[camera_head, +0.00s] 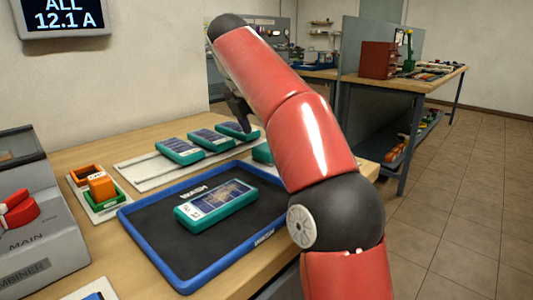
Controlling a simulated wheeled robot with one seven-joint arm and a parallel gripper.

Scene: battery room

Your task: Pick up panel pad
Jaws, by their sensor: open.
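No item is labelled as the panel pad. An orange block (101,186), possibly the pad, sits in a green-rimmed holder at the left of the bench. A teal-framed panel (216,202) with a dark cell face and a white number label lies in the blue-rimmed black tray (150,247) marked WASH. My gripper (243,120) is dark, partly hidden by my red arm, and points down close to the rightmost of several teal panels in the row behind the tray. It is open. Whether it touches that panel cannot be told.
The row of teal panels (181,151) lies on a white rack (142,178). An empty orange holder (86,173) adjoins the green one. A grey combiner box (40,240) with a red handle stands at left. A second bench (440,78) stands at right; tiled floor between is clear.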

